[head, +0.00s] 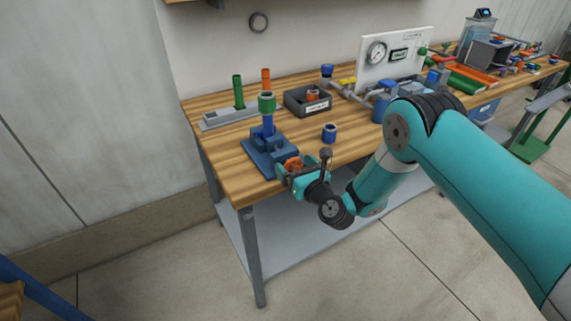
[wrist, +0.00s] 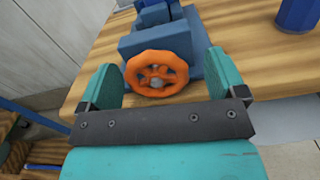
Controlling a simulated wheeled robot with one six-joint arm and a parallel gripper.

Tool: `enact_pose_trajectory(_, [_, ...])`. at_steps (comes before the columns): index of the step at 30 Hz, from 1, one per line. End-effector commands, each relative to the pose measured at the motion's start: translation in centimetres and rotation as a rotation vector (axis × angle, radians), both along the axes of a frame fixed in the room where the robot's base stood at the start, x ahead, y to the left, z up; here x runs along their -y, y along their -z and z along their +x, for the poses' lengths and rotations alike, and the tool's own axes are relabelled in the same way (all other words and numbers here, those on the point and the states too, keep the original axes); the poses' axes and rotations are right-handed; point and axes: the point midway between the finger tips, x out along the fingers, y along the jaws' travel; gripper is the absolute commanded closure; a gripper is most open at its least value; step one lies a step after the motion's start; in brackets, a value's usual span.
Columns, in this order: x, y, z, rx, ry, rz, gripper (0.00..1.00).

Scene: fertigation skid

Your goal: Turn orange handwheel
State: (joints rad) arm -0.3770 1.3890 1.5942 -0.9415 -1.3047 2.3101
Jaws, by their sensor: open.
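The orange handwheel (wrist: 157,74) is a round spoked wheel on the front of a blue vise (wrist: 137,43) in the wrist view. In the head view the handwheel (head: 293,164) shows at the front edge of the workbench, partly covered by my gripper (head: 286,177). In the wrist view my gripper (wrist: 163,82) is open, with one teal finger to the left of the wheel and one to the right. A gap shows on each side between finger and rim. The blue vise (head: 262,151) holds an upright blue piece (head: 268,126) with a green top.
The wooden workbench (head: 230,177) carries a grey holder (head: 215,121) with a green rod, a dark bin (head: 294,104) and a blue-and-grey cylinder (head: 329,133) right of the vise. A gauge panel (head: 395,59) stands farther back. The bench's front left corner is clear.

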Motion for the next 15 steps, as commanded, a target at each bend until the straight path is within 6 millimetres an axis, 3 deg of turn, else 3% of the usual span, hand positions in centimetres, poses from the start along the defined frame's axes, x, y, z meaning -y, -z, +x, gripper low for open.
enact_pose_trajectory(5, [-0.35,-0.01,-0.12,0.001,-0.005,-0.001,0.10])
enact_pose_trajectory(11, [-0.36,-0.02,-0.12,0.001,-0.005,-0.001,0.56])
enact_pose_trajectory(15, [-0.33,0.01,-0.12,0.007,-0.005,-0.007,0.59])
